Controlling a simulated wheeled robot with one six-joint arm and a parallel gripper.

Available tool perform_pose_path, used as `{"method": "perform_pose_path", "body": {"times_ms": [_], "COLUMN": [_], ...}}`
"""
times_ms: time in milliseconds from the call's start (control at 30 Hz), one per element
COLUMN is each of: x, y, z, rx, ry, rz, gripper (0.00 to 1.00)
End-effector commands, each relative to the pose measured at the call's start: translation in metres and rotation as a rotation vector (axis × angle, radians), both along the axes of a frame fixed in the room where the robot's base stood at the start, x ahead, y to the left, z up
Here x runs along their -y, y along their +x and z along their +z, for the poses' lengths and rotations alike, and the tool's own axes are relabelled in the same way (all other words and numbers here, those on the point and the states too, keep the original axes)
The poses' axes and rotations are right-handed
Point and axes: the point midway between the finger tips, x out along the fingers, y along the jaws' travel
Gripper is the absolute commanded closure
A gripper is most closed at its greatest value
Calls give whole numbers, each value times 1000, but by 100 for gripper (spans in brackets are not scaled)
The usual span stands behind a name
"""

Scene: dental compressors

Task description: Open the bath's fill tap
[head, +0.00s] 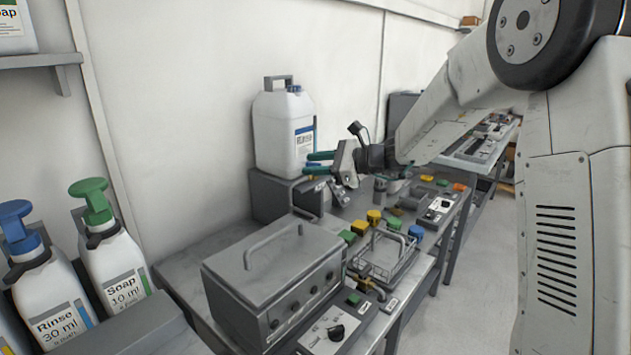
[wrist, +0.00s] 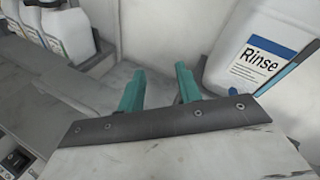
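The bath looks to be the grey metal box (head: 272,275) with a closed lid and a bar handle, at the front of the bench in the head view. A small brass-coloured fitting (head: 370,287) sits at its right front corner; I cannot tell whether it is the fill tap. My gripper (head: 318,163) is above and behind the box, in front of the white Rinse canister (head: 280,135). In the wrist view its two green fingers (wrist: 157,85) stand apart with nothing between them. The Rinse canister (wrist: 258,50) is right of the fingers there.
A control panel with a black knob (head: 336,332) is in front of the box. A wire basket (head: 384,258) and several coloured blocks (head: 373,218) stand to its right. Soap (head: 113,260) and Rinse pump bottles (head: 45,285) stand at left. Bare bench (head: 200,262) lies behind the box.

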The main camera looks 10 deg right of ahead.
Motion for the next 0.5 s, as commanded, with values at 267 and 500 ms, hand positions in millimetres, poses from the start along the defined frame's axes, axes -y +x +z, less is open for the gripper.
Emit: {"method": "perform_pose_path", "body": {"times_ms": [267, 500], "x": [-20, -32], "y": [-51, -97], "z": [15, 22], "rx": [66, 123], "ry": [-149, -282], "rz": [137, 258], "gripper": [65, 65]}}
